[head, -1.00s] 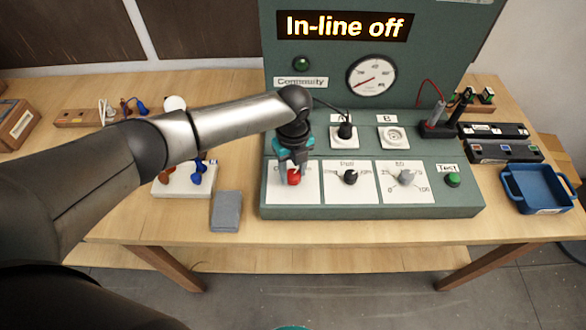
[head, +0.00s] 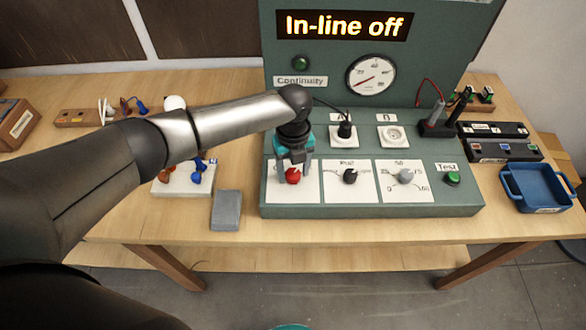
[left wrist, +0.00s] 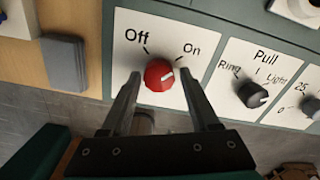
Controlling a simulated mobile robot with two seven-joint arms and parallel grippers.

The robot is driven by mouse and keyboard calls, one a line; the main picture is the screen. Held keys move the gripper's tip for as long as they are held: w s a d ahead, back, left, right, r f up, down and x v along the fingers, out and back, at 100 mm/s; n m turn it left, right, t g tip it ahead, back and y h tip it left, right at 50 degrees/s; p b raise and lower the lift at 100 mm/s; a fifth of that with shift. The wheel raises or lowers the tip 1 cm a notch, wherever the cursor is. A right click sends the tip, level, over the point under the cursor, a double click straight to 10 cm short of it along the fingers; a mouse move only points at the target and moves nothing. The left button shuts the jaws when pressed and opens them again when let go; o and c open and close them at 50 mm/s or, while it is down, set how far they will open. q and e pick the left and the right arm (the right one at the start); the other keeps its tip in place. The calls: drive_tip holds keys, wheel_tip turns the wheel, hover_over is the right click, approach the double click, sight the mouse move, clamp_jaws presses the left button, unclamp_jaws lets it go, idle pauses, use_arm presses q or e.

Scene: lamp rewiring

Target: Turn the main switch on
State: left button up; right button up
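The main switch is a red knob (head: 292,176) on a white plate at the left of the green panel. In the left wrist view the red knob (left wrist: 159,75) sits below the words "Off" and "On". A pale mark seems to be on its right side, but I cannot tell exactly where it points. My left gripper (head: 294,167) is open above the knob, with one finger on each side. In the left wrist view my left gripper (left wrist: 159,78) shows gaps between its fingers and the knob.
The display (head: 345,26) reads "In-line off". A black knob (head: 350,177), a grey knob (head: 406,177) and a green Test button (head: 452,179) lie to the right. A grey block (head: 226,211) lies left of the panel. A blue tray (head: 538,188) stands at the right.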

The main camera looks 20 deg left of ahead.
sight(293, 173)
use_arm(q)
drive_tip(key=shift+o, duration=0.9)
wheel_tip(293, 173, up, 15)
drive_tip(key=shift+r, duration=0.15)
